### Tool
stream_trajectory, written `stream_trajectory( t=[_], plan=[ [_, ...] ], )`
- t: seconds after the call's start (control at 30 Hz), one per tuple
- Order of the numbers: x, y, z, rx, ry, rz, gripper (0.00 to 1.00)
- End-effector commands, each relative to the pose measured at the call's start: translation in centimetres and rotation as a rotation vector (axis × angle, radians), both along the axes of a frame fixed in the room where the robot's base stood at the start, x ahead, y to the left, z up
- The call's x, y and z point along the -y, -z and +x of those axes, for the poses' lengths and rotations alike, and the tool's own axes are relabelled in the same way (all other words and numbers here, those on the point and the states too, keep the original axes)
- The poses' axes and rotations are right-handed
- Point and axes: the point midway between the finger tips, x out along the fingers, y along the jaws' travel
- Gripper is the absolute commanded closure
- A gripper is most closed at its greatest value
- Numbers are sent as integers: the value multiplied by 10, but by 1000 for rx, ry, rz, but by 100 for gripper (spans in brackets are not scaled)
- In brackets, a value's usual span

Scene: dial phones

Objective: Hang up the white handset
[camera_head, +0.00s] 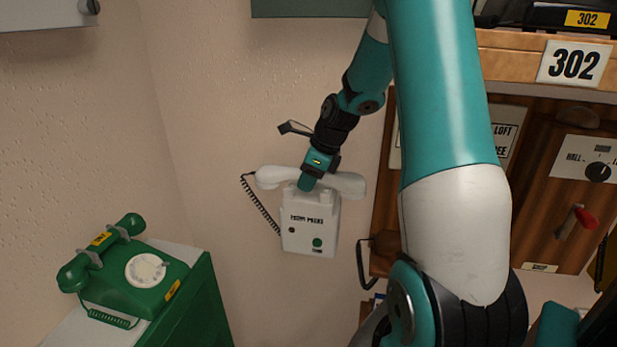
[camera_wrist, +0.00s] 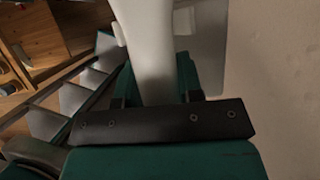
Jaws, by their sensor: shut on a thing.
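The white handset (camera_head: 346,184) lies roughly level across the top of the white wall phone (camera_head: 308,236). My gripper (camera_head: 307,183) comes down from above and is shut on the handset's middle. In the wrist view, the handset (camera_wrist: 150,45) runs between the teal fingers of my gripper (camera_wrist: 155,85). White prongs show just below the handset at the top of the phone. I cannot tell whether the handset touches them or is a little in front of or above them. A dark coiled cord (camera_head: 262,205) hangs from the handset's left end to the phone.
A green dial phone (camera_head: 125,275) with its handset on top stands on a green-sided cabinet (camera_head: 205,300) at lower left. A wooden panel (camera_head: 540,225) with a red-handled lever (camera_head: 585,218) is at right, partly behind my arm. Bare wall lies left of the white phone.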

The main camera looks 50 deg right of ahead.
Motion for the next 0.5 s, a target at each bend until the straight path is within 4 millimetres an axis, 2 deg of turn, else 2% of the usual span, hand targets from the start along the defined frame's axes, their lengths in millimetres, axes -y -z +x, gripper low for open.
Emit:
stream_trajectory(
  t=[0.5],
  plan=[
    [0,7,0,0,0,0,100]
  ],
)
